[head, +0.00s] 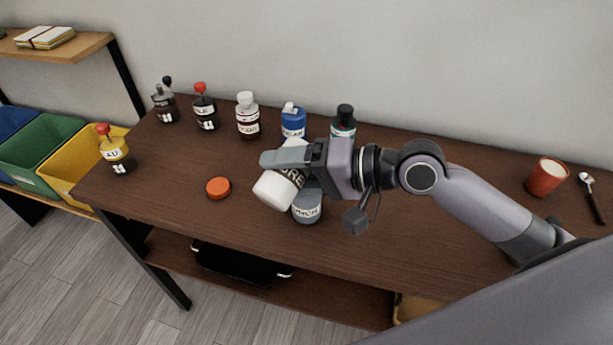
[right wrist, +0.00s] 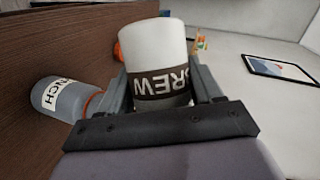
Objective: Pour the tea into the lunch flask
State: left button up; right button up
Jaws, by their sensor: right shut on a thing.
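My right gripper (head: 288,160) is shut on a white vessel (head: 274,190) with a dark band, read as "BREW" in the right wrist view (right wrist: 158,50). It is held tilted over the table, its white end toward the lower left. The grey lunch flask (head: 307,209), labelled "LUNCH", stands on the table just below and behind the held vessel. In the right wrist view the flask (right wrist: 58,98) shows at the left with an orange rim. Its mouth is mostly hidden by my gripper. No tea is visible. My left gripper is not in view.
An orange lid (head: 218,188) lies on the dark wooden table (head: 420,245). Several bottles line the back edge, including a blue one (head: 293,120) and a dark one (head: 343,122). An orange cup (head: 546,177) and spoon (head: 592,198) are right.

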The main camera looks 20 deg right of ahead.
jog(key=shift+w+d+f+m+y+b, duration=0.1)
jog(key=shift+f+m+y+b, duration=0.2)
jog(key=shift+m, duration=0.3)
dwell(1.1)
jog(key=shift+w+d+r+m+y, duration=0.15)
jog(key=shift+r+m+y, duration=0.2)
jog(key=shift+m+y, duration=0.2)
dwell(1.4)
jog(key=shift+f+m+g, duration=0.15)
jog(key=shift+m+g, duration=0.1)
jog(key=shift+g, duration=0.05)
jog(key=shift+r, duration=0.35)
jog(key=shift+f+n+h, duration=0.45)
jog(key=shift+f+n, duration=0.05)
jog(key=shift+n, duration=0.2)
jog(key=shift+s+a+r+n+p, duration=0.2)
jog(key=shift+r+n+p, duration=0.05)
jog(key=shift+n+p, duration=0.15)
jog(key=shift+h, duration=0.3)
jog(key=shift+n, duration=0.3)
